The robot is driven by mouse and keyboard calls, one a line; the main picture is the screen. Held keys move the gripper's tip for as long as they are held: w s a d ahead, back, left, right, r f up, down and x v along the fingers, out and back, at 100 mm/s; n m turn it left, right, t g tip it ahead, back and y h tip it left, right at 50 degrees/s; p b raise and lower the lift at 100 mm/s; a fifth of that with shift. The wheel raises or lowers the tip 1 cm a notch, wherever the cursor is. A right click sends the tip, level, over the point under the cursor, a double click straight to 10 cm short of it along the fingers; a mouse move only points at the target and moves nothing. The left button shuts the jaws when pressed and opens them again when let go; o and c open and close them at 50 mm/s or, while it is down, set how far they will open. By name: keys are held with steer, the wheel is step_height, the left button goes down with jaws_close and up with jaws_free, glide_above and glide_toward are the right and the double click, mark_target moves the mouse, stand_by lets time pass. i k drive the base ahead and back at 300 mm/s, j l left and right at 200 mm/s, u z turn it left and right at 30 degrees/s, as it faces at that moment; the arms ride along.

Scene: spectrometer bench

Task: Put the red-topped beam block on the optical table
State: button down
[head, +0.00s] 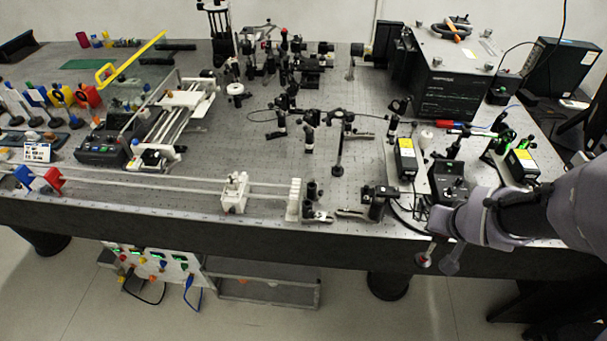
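My arm reaches in from the right, over the front right part of the optical table (130,204). My gripper (437,263) hangs in front of the table's front edge, pointing down. A small red patch (424,260) shows at its left fingertip. It may be the top of the red-topped beam block, but it is too small to tell. I cannot make out whether the fingers are closed on it. No other thing on the table can be surely picked out as the beam block.
Black mounts and yellow-labelled boxes (406,160) crowd the table beside my wrist. A long rail with a white carriage (235,194) runs along the front left. A large black instrument (450,85) stands at the back right. Some bare tabletop (345,215) shows near the front middle.

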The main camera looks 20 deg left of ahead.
mark_target(286, 169)
steer(key=k+j+u, duration=0.1)
steer(key=u, duration=0.3)
steer(key=k+j+u, duration=0.1)
steer(key=j+u, duration=0.25)
